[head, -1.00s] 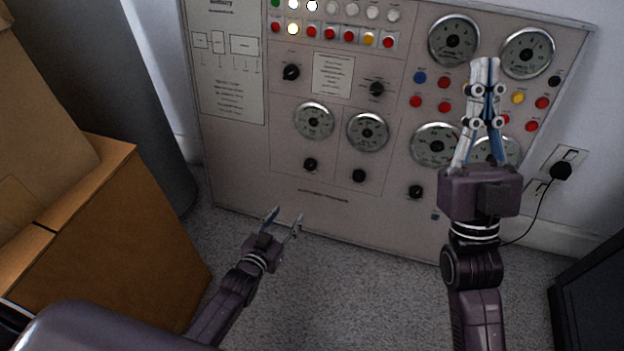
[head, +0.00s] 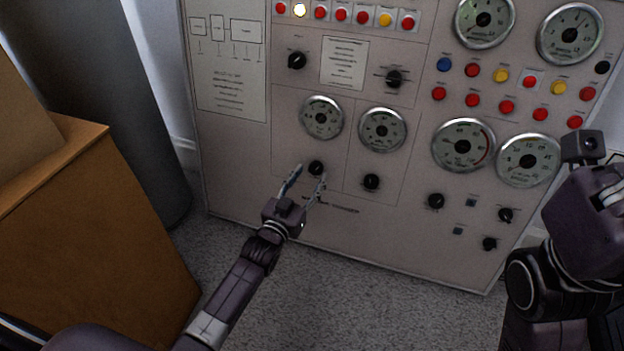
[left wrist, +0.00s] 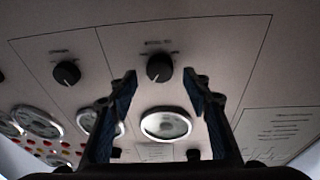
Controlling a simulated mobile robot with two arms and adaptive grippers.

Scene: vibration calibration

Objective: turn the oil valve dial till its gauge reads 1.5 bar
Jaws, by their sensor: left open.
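A black dial (head: 316,168) sits on the grey control panel under a round gauge (head: 322,118). My left gripper (head: 309,177) is open, with its fingertips either side of this dial in the picture. In the left wrist view the dial (left wrist: 159,68) shows between the open fingertips (left wrist: 159,80), with its gauge (left wrist: 165,124) below it. I cannot tell whether the fingers reach around the dial; no grip shows. The labels and the gauge reading are too small to read. My right gripper (head: 585,150) is at the right edge, its fingers unclear.
A similar dial (head: 371,181) and gauge (head: 382,129) are just to the right. More knobs, large gauges and coloured buttons fill the panel's right side. A cardboard box (head: 90,220) stands at the left. The carpet (head: 330,300) before the panel is clear.

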